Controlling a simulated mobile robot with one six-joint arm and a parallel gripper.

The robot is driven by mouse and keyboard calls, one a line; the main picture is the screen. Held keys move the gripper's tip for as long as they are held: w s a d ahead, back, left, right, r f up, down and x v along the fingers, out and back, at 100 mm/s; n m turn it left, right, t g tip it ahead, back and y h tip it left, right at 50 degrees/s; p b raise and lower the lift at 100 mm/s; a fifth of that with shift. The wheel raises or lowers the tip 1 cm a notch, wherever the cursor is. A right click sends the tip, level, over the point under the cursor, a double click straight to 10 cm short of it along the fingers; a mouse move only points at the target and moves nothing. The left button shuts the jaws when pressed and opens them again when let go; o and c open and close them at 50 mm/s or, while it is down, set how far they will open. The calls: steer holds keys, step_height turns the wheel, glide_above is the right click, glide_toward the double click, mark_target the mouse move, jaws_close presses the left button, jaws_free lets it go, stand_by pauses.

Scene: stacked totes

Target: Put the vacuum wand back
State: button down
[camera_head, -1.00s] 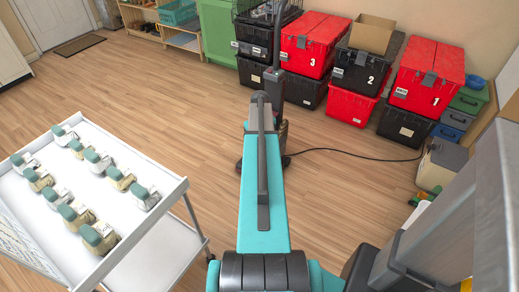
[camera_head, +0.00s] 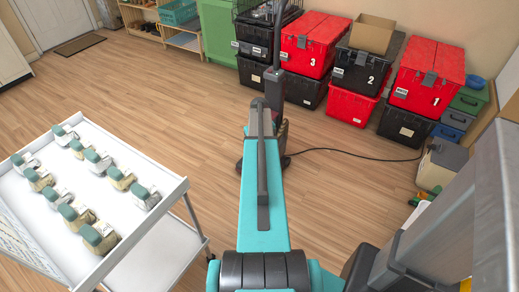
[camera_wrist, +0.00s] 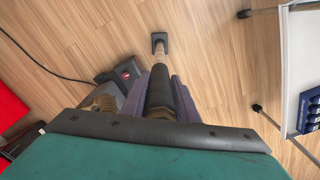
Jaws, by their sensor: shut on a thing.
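The vacuum wand (camera_wrist: 160,92) is a dark tube with a paler lower stretch, ending in a dark floor head (camera_wrist: 159,40) in the wrist view. My gripper (camera_wrist: 160,84) is shut around the dark tube, one purple-grey finger on each side. The dark vacuum body (camera_wrist: 126,73) with a red round mark is just left of the wand, partly hidden by the left finger. In the head view a dark upright tube (camera_head: 278,38) rises beyond my teal arm. My arm hides my gripper and most of the vacuum there.
A black cord (camera_head: 345,151) runs right across the floor. Stacked red and black totes (camera_head: 428,75) line the back wall. A white cart (camera_head: 150,235) with several teal-topped items stands at left; its edge shows in the wrist view (camera_wrist: 283,75). Open wood floor lies between.

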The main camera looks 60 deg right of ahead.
steer(key=shift+f, duration=0.1)
stand_by(0.3)
steer(key=c, duration=1.4)
jaws_free()
steer(key=shift+r, duration=6.15)
steer(key=shift+s, duration=0.1)
